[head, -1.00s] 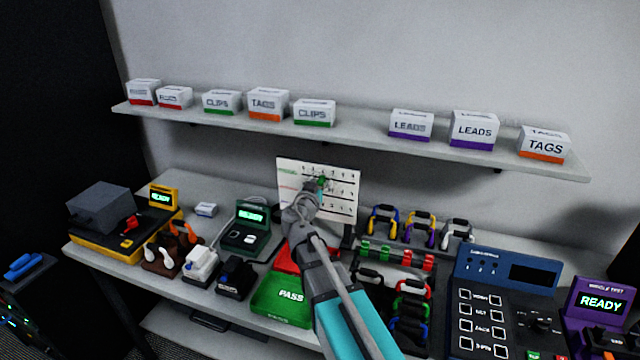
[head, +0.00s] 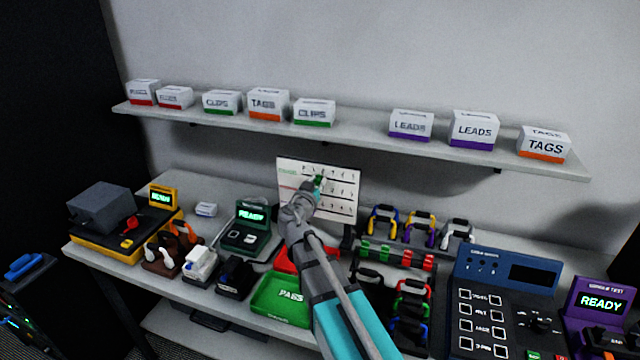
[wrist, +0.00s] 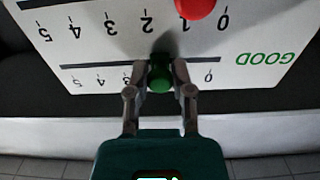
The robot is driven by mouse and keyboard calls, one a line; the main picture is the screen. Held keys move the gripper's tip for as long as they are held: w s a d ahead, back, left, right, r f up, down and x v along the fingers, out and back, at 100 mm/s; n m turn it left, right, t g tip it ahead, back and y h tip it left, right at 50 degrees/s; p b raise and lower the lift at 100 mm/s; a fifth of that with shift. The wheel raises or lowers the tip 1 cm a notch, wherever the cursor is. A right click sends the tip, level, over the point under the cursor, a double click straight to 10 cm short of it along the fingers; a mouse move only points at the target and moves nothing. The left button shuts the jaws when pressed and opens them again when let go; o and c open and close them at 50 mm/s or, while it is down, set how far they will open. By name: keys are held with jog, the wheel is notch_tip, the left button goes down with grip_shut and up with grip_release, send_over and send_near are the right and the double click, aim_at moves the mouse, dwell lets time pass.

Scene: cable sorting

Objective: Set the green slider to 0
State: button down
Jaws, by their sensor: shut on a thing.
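The white slider board (head: 346,210) stands upright at the back of the bench, facing me, and shows upside down in the wrist view (wrist: 265,35). The green slider (head: 319,181) is on its top row, beside the green word GOOD. In the wrist view, the green knob (wrist: 160,74) is between my two fingertips. My gripper (wrist: 158,72) is shut on it. The 0 mark (wrist: 208,77) is clear of the knob, to its right in the wrist view. The knob and fingers hide the nearby marks, so its exact value cannot be read.
A red slider knob (wrist: 195,8) sits on the adjacent row, close to my gripper in the wrist view. A green PASS tray (head: 282,300) and a red tray (head: 293,259) lie below my arm. Cable racks (head: 395,258) stand to the right.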

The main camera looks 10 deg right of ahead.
aim_at(302, 174)
jog(key=w+a, duration=0.2)
jog(key=a, duration=0.1)
jog(key=w+a, duration=0.1)
jog(key=shift+a, duration=0.4)
jog(key=shift+c, duration=2.4)
grip_release()
jog(key=shift+a, duration=0.1)
jog(key=shift+s, duration=0.2)
jog(key=v, duration=1.1)
jog(key=shift+s+a, duration=0.2)
jog(key=shift+s, duration=0.15)
